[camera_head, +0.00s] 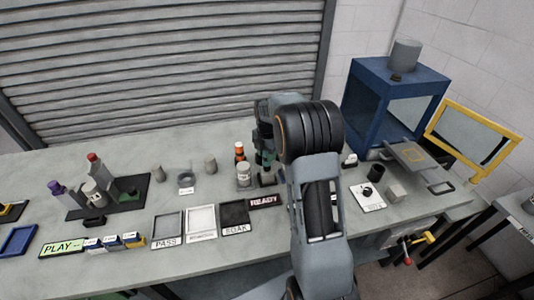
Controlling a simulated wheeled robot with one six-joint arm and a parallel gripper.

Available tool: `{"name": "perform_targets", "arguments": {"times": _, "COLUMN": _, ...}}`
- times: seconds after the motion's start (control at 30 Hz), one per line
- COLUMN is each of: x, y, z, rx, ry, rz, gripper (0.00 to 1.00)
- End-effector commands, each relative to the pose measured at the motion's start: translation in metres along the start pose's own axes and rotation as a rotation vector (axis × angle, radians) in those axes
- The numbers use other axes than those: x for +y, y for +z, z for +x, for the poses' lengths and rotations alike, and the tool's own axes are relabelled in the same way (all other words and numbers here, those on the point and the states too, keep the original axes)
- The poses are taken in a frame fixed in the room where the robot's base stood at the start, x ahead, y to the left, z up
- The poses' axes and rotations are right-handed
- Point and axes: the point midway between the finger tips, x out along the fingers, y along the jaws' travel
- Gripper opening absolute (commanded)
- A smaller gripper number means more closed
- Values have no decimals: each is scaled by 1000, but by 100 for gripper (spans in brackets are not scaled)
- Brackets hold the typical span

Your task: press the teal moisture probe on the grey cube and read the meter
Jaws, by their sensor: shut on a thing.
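My gripper (266,166) is over the table, left of my forearm, and partly hidden by my wrist. It is shut on a small dark teal-green thing (266,157), which looks like the teal moisture probe. The probe's tip and whether it touches anything cannot be made out. A pale grey cube (396,193) sits on the table to the right of my arm, well apart from the gripper. A dark display with pink lettering, apparently READY (266,200), lies just in front of the gripper; whether it is the meter is unclear.
An orange-capped bottle (239,152) and a pale jar (244,175) stand close left of the gripper. Trays marked PASS (166,243) and SOAK (235,230) lie in front. A blue open-fronted cabinet (362,105) with a yellow-framed door (432,128) stands right. A white knob panel (368,205) lies before it.

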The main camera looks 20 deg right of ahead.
Motion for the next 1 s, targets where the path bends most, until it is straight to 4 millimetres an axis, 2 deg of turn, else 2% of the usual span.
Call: {"name": "perform_targets", "arguments": {"times": 1.0, "x": 0, "y": 0, "z": 9, "rx": 0, "ry": 0, "rz": 0, "gripper": 13}}
